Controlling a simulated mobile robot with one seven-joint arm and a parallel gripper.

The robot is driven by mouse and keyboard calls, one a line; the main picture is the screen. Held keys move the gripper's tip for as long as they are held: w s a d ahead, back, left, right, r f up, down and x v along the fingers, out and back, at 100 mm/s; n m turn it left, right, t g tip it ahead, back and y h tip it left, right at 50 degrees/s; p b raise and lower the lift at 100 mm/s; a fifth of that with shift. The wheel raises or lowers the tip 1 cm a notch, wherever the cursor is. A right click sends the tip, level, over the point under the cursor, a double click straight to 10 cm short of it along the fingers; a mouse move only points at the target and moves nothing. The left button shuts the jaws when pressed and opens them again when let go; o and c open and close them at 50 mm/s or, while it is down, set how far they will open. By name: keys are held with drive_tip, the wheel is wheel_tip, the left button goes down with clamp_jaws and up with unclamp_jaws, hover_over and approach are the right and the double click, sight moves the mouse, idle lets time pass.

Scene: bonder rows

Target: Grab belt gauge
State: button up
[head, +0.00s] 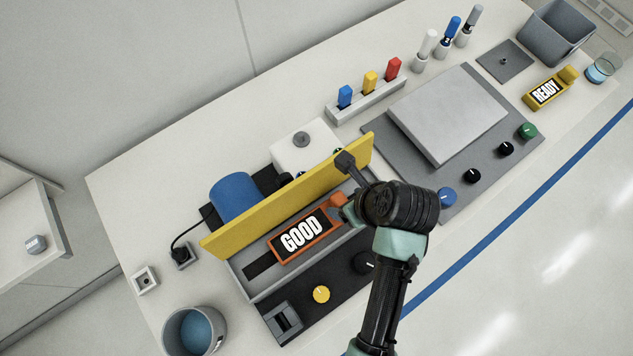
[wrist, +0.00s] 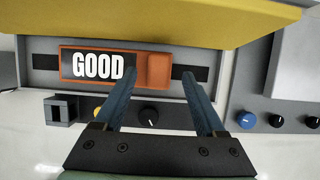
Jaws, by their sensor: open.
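The belt gauge (head: 302,235) is an orange block with a black face reading GOOD and a raised orange grip at its right end. It lies on the dark belt strip (head: 258,269) of a grey machine, in front of a yellow guard panel (head: 290,195). In the wrist view the gauge (wrist: 100,66) lies beyond my fingertips, its orange grip between their lines. My gripper (wrist: 158,75) is open and empty, one finger on each side of the grip's width. In the head view my gripper (head: 345,190) is at the gauge's right end, partly hidden by my wrist.
The yellow panel stands close behind the gauge and overhangs it in the wrist view. A yellow knob (head: 321,294) and a black knob (head: 364,262) sit in front.

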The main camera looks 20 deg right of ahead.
sight(342, 202)
drive_tip(key=shift+x, duration=1.8)
drive_tip(key=shift+a, duration=0.1)
clamp_jaws()
